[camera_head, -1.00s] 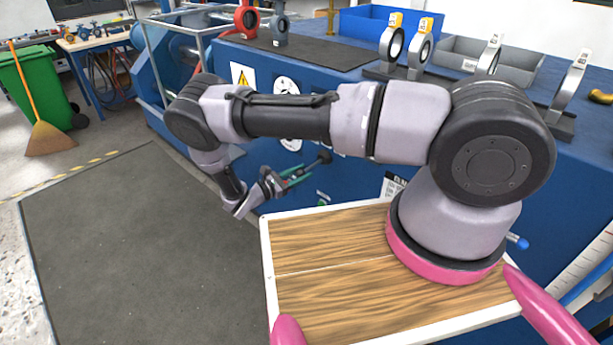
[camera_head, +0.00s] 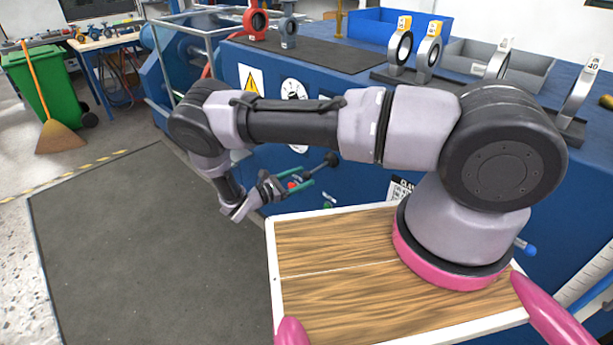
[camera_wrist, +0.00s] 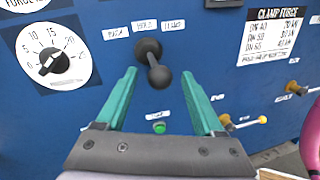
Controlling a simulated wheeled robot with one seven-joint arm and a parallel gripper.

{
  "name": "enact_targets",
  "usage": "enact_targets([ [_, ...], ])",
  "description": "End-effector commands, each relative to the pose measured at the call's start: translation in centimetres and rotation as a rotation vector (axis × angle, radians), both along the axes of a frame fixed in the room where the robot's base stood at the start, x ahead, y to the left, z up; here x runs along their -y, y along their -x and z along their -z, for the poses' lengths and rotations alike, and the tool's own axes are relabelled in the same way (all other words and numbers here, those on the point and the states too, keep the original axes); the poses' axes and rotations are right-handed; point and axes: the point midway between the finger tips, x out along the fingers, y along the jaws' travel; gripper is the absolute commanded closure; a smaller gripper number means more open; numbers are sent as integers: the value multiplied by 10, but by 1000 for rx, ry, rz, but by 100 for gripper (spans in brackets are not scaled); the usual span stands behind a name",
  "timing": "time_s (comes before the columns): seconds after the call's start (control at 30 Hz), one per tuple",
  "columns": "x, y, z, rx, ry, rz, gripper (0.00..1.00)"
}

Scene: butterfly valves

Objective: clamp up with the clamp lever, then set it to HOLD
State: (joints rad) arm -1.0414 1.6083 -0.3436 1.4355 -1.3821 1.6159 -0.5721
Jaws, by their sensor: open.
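The clamp lever (camera_wrist: 159,74) is black with a round knob. It stands out from the blue panel under three small white labels (camera_wrist: 144,26), whose text is too small to read surely. In the head view its knob (camera_head: 331,159) shows just beyond the fingertips. My gripper (camera_wrist: 159,73) is open, its green fingers on either side of the knob in the wrist view, with gaps on both sides. I cannot tell how deep the knob sits between the fingers. My gripper also shows in the head view (camera_head: 312,176).
A round dial (camera_wrist: 52,53) is left of the lever. A green button (camera_wrist: 159,127) is below it, and a yellow-knobbed lever (camera_wrist: 262,120) is at lower right. A clamp forces plate (camera_wrist: 276,36) is at upper right. My wooden deck (camera_head: 330,245) stands near the bench.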

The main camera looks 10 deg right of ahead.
Motion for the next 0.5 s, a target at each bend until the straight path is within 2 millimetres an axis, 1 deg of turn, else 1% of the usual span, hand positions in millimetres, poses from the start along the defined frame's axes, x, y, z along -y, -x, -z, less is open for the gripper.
enact_targets([
  [0.03, -12, 5, 0, 0, -1, -5, 30],
  [0.2, -43, 19, 0, 1, -2, -3, 30],
  [0.33, -62, 28, 1, 1, -1, -3, 30],
  [0.5, -74, 34, 1, 0, -1, 0, 30],
])
